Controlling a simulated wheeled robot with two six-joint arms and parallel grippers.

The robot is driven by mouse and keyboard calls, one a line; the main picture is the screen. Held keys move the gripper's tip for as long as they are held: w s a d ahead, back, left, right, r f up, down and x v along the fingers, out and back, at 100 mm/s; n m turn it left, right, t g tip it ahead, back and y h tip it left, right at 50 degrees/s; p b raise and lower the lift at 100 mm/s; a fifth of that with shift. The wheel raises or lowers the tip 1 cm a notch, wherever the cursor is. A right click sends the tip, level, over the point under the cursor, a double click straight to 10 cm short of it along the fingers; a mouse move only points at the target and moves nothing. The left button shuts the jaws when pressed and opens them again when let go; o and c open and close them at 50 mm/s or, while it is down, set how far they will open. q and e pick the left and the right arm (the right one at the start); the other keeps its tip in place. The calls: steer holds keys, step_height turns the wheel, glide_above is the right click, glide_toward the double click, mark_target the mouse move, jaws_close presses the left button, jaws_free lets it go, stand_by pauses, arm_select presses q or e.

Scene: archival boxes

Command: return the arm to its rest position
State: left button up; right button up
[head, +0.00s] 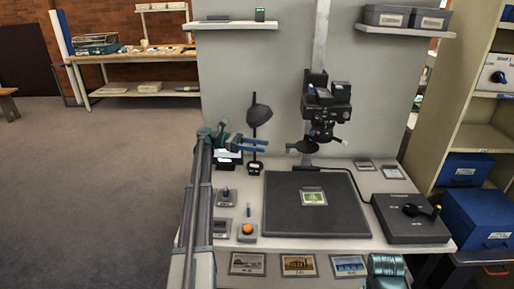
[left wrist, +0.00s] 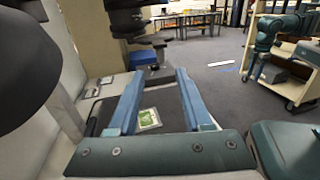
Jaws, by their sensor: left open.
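My left arm comes in from the left of the head view, along the table's left edge. My left gripper (head: 263,143) is raised above the back left of the table, beside the black desk lamp (head: 259,115). Its two blue fingers are apart with nothing between them. In the left wrist view the open fingers (left wrist: 160,76) also show, and a green picture card (left wrist: 148,118) appears beyond and below them. That card (head: 313,198) lies on the dark square board (head: 285,215). A teal part of my right arm shows at the bottom right; its gripper is out of view.
A camera (head: 327,101) hangs on a column behind the board. A black control box (head: 410,218) with a lever stands right. Blue boxes (head: 479,217) stand right. Open floor lies left.

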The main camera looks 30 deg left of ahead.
stand_by(0.3)
arm_select(q)
steer(key=s+d+f+m+g+y, duration=0.1)
steer(key=s+d+f+m+y, duration=0.3)
steer(key=d, duration=0.4)
steer(key=s+d+f+m+g+y, duration=0.1)
steer(key=s+d+f+m+g, duration=0.15)
steer(key=d+f, duration=0.5)
steer(key=s+d+f+m+y, duration=0.2)
steer(key=s+d+f+y, duration=0.15)
steer(key=d, duration=0.55)
steer(key=s+d+f+m+y, duration=0.2)
steer(key=s+f+m+y, duration=0.15)
steer(key=s+m, duration=0.35)
steer(key=s+d+f+m+y, duration=0.25)
steer(key=s+m+y, duration=0.25)
steer(key=s, duration=0.4)
steer(key=s+d+r+m+p, duration=0.1)
steer(key=d+r+p, duration=0.2)
steer(key=r+p, duration=0.3)
steer(key=s+d+r+m+g+y+p, duration=0.1)
steer(key=s+d+r+m+p, duration=0.1)
steer(key=r+p, duration=0.5)
steer(key=s+d+r+m+p, duration=0.1)
steer(key=s+d+r+p, duration=0.1)
steer(key=d+r+p, duration=0.3)
steer(key=shift+r+y+p, duration=0.3)
steer(key=shift+r+p, duration=0.4)
steer(key=shift+p, duration=0.4)
